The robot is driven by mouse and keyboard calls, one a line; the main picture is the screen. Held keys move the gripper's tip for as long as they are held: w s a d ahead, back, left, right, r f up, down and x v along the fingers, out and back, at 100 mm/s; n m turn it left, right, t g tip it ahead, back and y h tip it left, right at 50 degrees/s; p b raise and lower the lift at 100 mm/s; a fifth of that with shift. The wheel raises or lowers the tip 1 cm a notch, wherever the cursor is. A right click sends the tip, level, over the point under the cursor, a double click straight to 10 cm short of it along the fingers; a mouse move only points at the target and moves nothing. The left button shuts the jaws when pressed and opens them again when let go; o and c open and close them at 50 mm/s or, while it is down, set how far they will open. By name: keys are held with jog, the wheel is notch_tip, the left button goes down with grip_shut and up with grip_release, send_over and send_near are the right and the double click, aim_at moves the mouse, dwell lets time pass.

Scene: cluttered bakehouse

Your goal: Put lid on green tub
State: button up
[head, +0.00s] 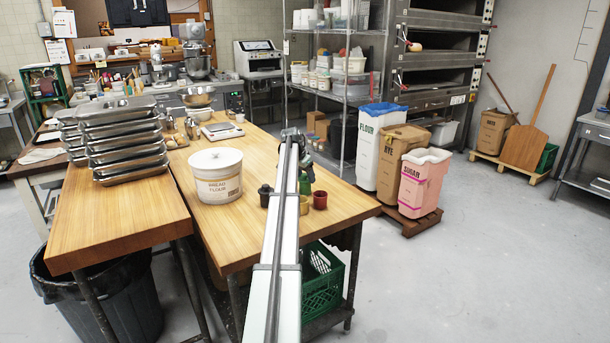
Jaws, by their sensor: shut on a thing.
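A small green tub (306,187) stands near the right edge of the wooden table, partly hidden behind my arm and other small tubs. My gripper (304,168) is right by it, apparently just above, and largely hidden by my long white arm link. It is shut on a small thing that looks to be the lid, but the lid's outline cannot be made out. Whether the lid touches the tub cannot be told. A black tub (265,196) is left of the arm. A yellow tub (304,205) and a red tub (320,200) stand close in front and to the right.
A white bread flour bucket (216,176) stands left on the table (218,236). Stacked metal trays (127,160) and a scale (222,131) are farther left and back. A green crate (322,283) sits below. Flour, rye and sugar bins (424,183) stand beyond the table's right edge.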

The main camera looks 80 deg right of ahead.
jog(key=o, duration=1.1)
jog(key=shift+o, duration=0.3)
jog(key=shift+r, duration=0.1)
jog(key=shift+r, duration=3.9)
